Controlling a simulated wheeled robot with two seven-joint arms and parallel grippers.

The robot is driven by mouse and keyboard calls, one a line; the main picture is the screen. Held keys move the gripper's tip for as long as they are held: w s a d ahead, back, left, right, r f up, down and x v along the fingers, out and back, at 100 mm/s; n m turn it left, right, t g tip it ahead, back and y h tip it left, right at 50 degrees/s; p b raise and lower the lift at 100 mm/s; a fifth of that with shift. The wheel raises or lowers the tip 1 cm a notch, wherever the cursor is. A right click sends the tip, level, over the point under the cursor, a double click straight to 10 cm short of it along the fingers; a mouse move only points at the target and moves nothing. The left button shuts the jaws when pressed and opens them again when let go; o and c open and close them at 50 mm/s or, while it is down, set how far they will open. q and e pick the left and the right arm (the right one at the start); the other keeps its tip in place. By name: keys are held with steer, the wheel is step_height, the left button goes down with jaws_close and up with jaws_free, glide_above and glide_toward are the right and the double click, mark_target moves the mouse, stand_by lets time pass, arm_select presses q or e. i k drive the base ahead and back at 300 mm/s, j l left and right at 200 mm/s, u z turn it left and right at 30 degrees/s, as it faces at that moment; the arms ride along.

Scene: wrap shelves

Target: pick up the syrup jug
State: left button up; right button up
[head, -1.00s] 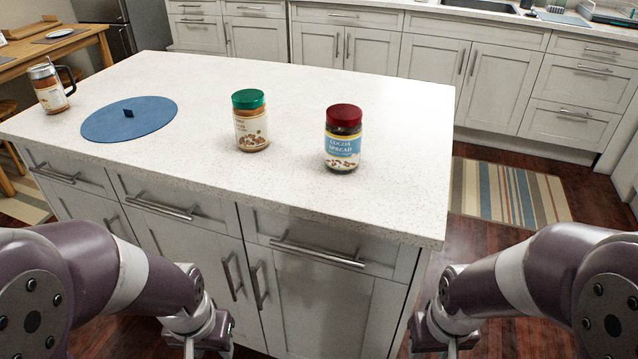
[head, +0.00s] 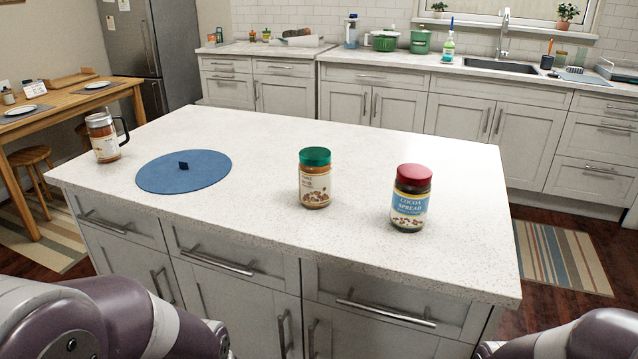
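The syrup jug (head: 104,138) stands upright at the far left end of the white island top (head: 380,150). It has a brown body, a pale label, a silver lid and a dark handle on its right side. Nothing touches it. My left arm shows at the lower left and my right arm at the lower right corner. Both grippers lie outside the picture, and both arms are well short of the jug.
A round blue mat (head: 190,174) with a small dark blue piece (head: 183,165) lies right of the jug. A green-lidded jar (head: 315,180) and a red-lidded cocoa spread jar (head: 411,198) stand farther right. The island's front edge and drawer handles face me.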

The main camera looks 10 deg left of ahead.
mark_target(106, 146)
steer(key=u, duration=1.35)
